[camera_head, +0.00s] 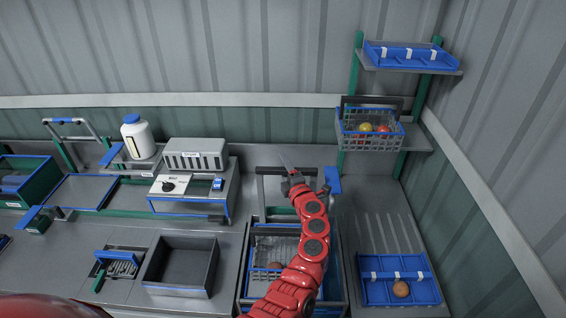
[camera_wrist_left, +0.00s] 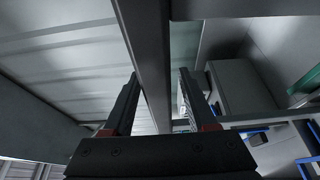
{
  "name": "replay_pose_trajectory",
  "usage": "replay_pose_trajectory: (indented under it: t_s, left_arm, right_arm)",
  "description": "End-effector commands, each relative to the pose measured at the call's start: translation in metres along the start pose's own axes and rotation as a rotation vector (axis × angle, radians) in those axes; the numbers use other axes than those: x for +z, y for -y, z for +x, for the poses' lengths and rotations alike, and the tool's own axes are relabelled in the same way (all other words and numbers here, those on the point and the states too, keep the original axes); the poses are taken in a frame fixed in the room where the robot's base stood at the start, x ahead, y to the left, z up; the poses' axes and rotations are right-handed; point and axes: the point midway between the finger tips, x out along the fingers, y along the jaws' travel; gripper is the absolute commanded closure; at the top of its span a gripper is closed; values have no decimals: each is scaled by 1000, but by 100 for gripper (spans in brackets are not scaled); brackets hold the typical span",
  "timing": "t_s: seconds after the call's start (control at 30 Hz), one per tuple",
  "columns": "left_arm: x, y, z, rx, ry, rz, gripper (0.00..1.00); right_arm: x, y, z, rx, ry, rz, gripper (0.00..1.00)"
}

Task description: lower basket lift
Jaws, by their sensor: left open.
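The basket lift (camera_head: 260,190) is a dark grey frame standing behind a well in the bench, with a horizontal top bar. A grey wire basket (camera_head: 262,246) sits low in the well, partly hidden by my red left arm. A brownish round thing shows inside it. My left gripper (camera_head: 286,160) is at the lift's top bar, pointing away from me. In the left wrist view its two fingers (camera_wrist_left: 159,85) are apart, with a dark grey bar (camera_wrist_left: 150,45) running between them. I cannot tell whether they touch it. My right gripper is not in view.
A blue bracket (camera_head: 332,180) stands just right of the gripper. A shelf rack holds a basket of tomatoes (camera_head: 350,143) and a blue tray (camera_head: 375,62). Another blue tray (camera_head: 376,296) lies right of the well. A dark bin (camera_head: 158,278) stands left.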

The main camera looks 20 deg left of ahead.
Motion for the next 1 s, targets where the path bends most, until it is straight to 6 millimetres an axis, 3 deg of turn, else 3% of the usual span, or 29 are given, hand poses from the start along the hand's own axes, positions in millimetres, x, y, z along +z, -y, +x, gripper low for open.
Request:
replay_pose_trajectory:
  t_s: [0.37, 0.7, 1.0]
  left_arm:
    - [-1, 1, 6, -1, -2, -1, 43]
    - [-1, 0, 6, -1, -1, -1, 100]
    - [-1, 0, 6, -1, -2, -1, 100]
  right_arm:
    - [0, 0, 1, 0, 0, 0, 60]
    - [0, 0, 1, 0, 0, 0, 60]
    - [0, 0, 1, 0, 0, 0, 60]
